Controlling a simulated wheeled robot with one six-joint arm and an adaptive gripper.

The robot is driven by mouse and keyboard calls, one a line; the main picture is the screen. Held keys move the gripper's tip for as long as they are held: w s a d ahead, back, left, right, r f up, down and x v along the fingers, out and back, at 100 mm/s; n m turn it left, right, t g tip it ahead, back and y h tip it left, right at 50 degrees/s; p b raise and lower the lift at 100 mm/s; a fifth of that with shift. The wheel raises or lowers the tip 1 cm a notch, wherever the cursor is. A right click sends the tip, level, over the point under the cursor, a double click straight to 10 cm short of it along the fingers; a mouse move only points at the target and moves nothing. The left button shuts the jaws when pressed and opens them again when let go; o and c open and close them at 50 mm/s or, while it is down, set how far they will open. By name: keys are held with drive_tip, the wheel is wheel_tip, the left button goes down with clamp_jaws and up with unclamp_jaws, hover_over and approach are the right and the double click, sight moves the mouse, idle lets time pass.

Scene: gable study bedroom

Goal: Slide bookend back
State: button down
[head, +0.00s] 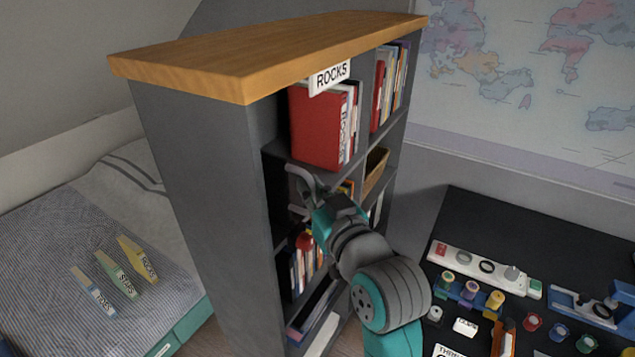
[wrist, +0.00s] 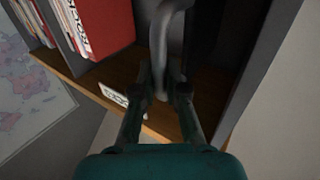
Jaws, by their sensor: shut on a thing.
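My gripper (head: 301,195) is at the open front of the bookcase (head: 195,190), near its left side panel and below the red book (head: 316,128) in the head view. In the wrist view my gripper (wrist: 167,84) is closed on a grey, curved upright piece (wrist: 160,40), which looks like the bookend. The red book (wrist: 105,25) stands left of it there, with a dark gap on the other side.
A ROCKS label (head: 329,77) hangs at the bookcase's wooden top. Other books (head: 390,85) and a basket (head: 375,170) fill nearby compartments. A bed (head: 60,240) with three labelled pieces is at left.

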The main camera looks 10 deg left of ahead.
idle(0.3)
drive_tip(key=c, duration=1.2)
unclamp_jaws()
drive_tip(key=v, duration=0.7)
drive_tip(key=shift+s+d, duration=0.2)
drive_tip(key=shift+f, duration=0.1)
drive_tip(key=s+d+f+m+h, duration=0.2)
drive_tip(key=s+d+f, duration=0.25)
drive_tip(key=f, duration=0.35)
drive_tip(key=s+d+f+m+t+h, duration=0.1)
drive_tip(key=s+d+f+m+h, duration=0.15)
drive_tip(key=d+f, duration=0.45)
drive_tip(key=s+d+f+m+h, duration=0.15)
drive_tip(key=s+d+f, duration=0.3)
drive_tip(key=f, duration=0.45)
drive_tip(key=s+d+f+h, duration=0.1)
drive_tip(key=s+d, duration=0.1)
drive_tip(key=s, duration=0.6)
drive_tip(key=s+d+f+h, duration=0.2)
drive_tip(key=s+d, duration=0.1)
drive_tip(key=s, duration=0.6)
drive_tip(key=s+d+f+m+h, duration=0.1)
drive_tip(key=s+d, duration=0.2)
drive_tip(key=s, duration=0.6)
drive_tip(key=shift+f+g+h, duration=0.3)
drive_tip(key=shift+f+g, duration=0.1)
